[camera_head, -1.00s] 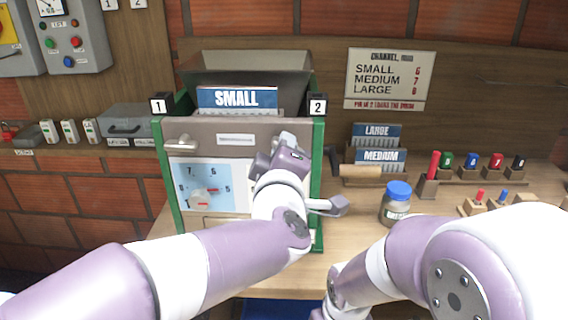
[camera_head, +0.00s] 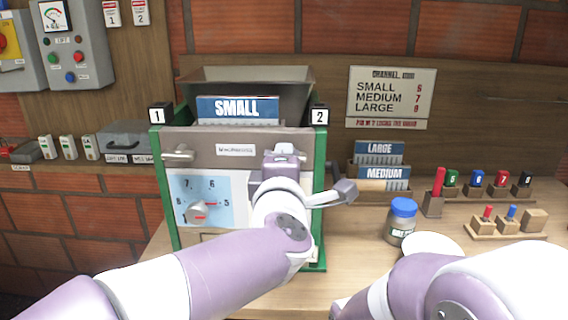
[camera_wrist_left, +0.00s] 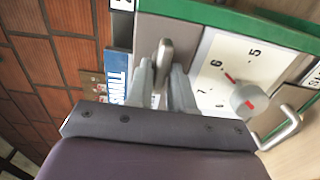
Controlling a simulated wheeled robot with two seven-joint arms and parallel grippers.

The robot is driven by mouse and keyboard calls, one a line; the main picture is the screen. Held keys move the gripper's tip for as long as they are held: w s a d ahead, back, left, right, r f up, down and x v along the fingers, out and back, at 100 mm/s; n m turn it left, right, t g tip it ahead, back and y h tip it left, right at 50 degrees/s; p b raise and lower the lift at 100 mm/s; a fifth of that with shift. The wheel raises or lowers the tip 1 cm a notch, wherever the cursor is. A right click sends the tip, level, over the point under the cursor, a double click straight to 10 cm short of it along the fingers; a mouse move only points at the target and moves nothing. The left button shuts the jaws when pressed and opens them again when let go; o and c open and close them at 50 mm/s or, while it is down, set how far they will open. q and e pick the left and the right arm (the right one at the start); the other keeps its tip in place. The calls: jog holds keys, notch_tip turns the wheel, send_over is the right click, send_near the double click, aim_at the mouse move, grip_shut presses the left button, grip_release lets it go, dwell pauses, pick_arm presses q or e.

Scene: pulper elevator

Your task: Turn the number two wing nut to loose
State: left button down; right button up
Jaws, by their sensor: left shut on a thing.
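The green-framed machine (camera_head: 316,225) stands on the bench with number plates 1 (camera_head: 158,113) and 2 (camera_head: 319,115) on its posts. My left gripper (camera_head: 283,150) is at the right end of its grey upper panel, below plate 2. In the left wrist view the number two wing nut (camera_wrist_left: 163,55) is between the two fingers of the left gripper (camera_wrist_left: 160,72), which is shut on it. The gripper hides this nut in the head view. The number one wing nut (camera_head: 178,153) lies crosswise at the panel's left end. My right gripper is out of view.
A dial (camera_head: 198,211) is on the machine front. A SMALL card (camera_head: 237,109) stands before the hopper. A blue-lidded jar (camera_head: 401,220), LARGE (camera_head: 379,150) and MEDIUM (camera_head: 384,175) cards and coloured pegs (camera_head: 477,181) are at right.

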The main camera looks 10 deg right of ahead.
pick_arm(q)
jog(key=c, duration=1)
grip_release()
jog(key=shift+c, duration=0.2)
jog(key=v, duration=1.2)
jog(key=shift+s, duration=0.35)
jog(key=shift+w+a, duration=0.1)
